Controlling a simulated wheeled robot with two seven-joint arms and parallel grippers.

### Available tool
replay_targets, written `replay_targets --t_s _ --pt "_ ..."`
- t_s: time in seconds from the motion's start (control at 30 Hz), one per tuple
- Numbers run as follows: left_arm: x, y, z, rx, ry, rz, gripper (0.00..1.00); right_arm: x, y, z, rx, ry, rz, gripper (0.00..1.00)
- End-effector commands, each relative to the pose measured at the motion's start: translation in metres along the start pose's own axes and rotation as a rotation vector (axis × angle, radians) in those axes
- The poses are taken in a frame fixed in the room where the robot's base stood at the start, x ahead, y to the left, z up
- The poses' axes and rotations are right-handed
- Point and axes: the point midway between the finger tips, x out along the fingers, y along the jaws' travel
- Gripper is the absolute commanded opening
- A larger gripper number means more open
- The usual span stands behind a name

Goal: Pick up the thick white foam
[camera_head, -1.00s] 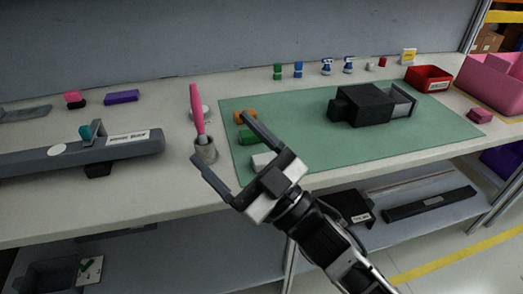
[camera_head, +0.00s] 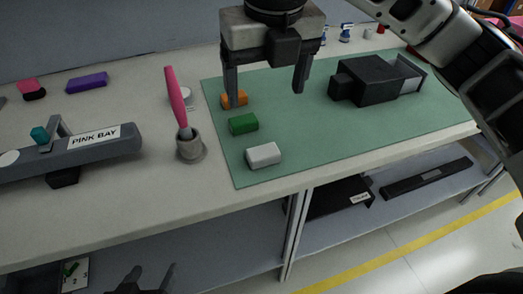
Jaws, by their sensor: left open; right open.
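The thick white foam (camera_head: 263,155) is a small white block lying on the front left part of the green mat (camera_head: 330,140). A green block (camera_head: 243,124) and an orange block (camera_head: 235,99) lie behind it in a row. My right gripper (camera_head: 266,97) points down above the mat, open and empty, behind the white foam and apart from it. Its left finger overlaps the orange block in the picture; I cannot tell whether they touch. My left gripper (camera_head: 144,279) is partly in view at the bottom edge, open and empty, below the table front.
A grey cup (camera_head: 190,147) with a pink-handled brush stands left of the mat. A grey bar labelled PINK BAY (camera_head: 75,155) lies further left. A black module (camera_head: 370,80) sits on the mat's right.

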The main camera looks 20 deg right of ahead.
Motion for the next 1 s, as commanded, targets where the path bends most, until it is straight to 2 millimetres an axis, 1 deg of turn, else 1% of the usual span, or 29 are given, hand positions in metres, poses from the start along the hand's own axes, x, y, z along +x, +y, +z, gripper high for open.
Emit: replay_targets --t_s 0.03,0.1,0.3,0.4,0.67,0.9,1.0 --pt "0.002 0.0 0.002 -0.002 0.001 0.001 0.62 0.014 0.001 -0.002 -0.003 0.008 0.001 0.8" --pt "0.003 0.0 0.004 -0.004 0.001 0.001 0.62 0.03 0.001 -0.003 -0.003 0.009 0.004 0.8" --pt "0.003 -0.001 0.004 -0.002 0.002 0.001 0.62 0.07 0.001 -0.003 -0.004 0.007 0.003 0.8" --pt "0.002 0.0 0.005 -0.002 0.001 0.0 0.62 0.083 0.002 -0.002 -0.005 0.006 0.005 0.8" --pt "0.001 0.0 0.005 -0.003 -0.002 0.0 0.62 0.102 0.001 -0.004 -0.005 0.007 0.005 0.8" --pt "0.0 0.001 0.004 -0.004 -0.003 0.001 0.62 0.137 -0.001 -0.007 -0.006 0.006 0.007 0.8" --pt "0.0 0.0 0.004 -0.004 -0.004 0.001 0.62 0.144 -0.001 -0.007 -0.006 0.005 0.006 0.8"
